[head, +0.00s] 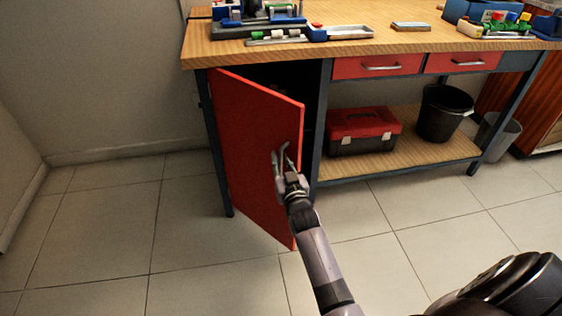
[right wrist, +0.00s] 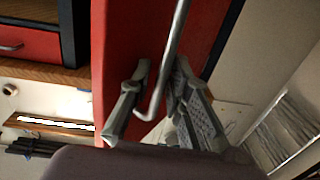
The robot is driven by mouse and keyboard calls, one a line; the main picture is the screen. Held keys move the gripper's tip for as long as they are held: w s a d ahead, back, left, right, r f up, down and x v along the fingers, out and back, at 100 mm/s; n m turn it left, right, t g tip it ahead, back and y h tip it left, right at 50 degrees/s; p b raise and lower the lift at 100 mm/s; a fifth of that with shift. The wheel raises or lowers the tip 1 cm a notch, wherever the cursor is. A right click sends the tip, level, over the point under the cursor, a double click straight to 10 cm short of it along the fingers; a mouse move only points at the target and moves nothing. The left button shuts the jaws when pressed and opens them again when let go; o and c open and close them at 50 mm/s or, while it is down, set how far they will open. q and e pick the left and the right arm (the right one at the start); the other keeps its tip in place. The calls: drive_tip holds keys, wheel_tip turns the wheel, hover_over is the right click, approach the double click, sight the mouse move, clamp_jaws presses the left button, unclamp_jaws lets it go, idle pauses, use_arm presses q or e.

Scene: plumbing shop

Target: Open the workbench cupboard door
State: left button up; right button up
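The red cupboard door (head: 255,130) stands part open at the left end of the workbench, its free edge swung out toward me. A dark gap shows between it and the cupboard frame. My right gripper (head: 281,154) is at the door's outer face near the free edge. In the right wrist view, the metal bar handle (right wrist: 177,35) runs between the two fingers of my right gripper (right wrist: 160,75). The handle lies close to the right finger, with a gap to the left one, so the gripper looks open around it. My left gripper is not in view.
The workbench top (head: 340,45) carries tools and small parts. Right of the cupboard are red drawers (head: 375,66) above a shelf with a red toolbox (head: 362,130) and a black bucket (head: 443,112). The tiled floor (head: 110,235) left of and before the door is clear.

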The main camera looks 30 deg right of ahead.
drive_tip(key=shift+s, duration=0.1)
drive_tip(key=v, duration=1.2)
